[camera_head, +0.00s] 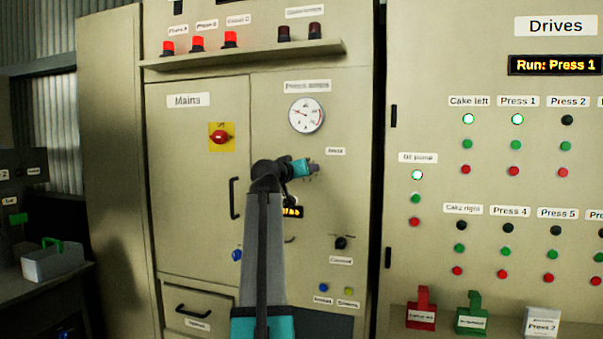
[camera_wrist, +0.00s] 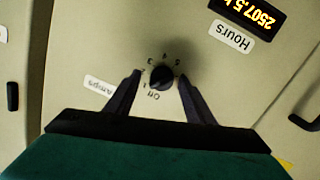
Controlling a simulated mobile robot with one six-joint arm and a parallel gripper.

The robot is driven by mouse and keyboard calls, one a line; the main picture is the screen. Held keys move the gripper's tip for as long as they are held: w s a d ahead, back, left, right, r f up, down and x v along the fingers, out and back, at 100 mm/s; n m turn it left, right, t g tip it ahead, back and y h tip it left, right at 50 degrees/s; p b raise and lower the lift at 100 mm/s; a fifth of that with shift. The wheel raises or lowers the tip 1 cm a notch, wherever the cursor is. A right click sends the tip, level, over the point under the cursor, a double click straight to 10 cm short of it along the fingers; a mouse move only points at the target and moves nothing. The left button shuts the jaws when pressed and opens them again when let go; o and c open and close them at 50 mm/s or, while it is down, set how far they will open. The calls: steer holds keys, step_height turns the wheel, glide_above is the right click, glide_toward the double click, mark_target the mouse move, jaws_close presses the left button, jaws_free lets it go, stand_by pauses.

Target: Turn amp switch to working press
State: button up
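The amp switch (camera_wrist: 161,77) is a small round black knob with "Off" and numbers 1 to 5 around it, upside down in the wrist view. Its "Amps" label (camera_wrist: 104,89) is beside it. I cannot tell which number its pointer faces. My gripper (camera_wrist: 160,80) is open, with one dark finger on each side of the knob and gaps visible between. In the head view my gripper (camera_head: 313,170) is at the panel below the ammeter (camera_head: 306,115) and hides the knob. The "Run: Press 1" display (camera_head: 556,65) is lit.
An hours display (camera_wrist: 252,12) is near the knob. A "Control" knob (camera_head: 341,242) and a door handle (camera_head: 234,198) stick out of the cabinet. A shelf with indicator lamps (camera_head: 245,53) juts out above. The Press 1 lamp (camera_head: 517,119) glows white.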

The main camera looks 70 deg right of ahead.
steer(key=shift+w+a, duration=0.1)
steer(key=shift+a, duration=0.1)
steer(key=a+r, duration=0.1)
steer(key=a, duration=1.2)
steer(key=shift+w+a, duration=0.3)
steer(key=shift+r, duration=0.1)
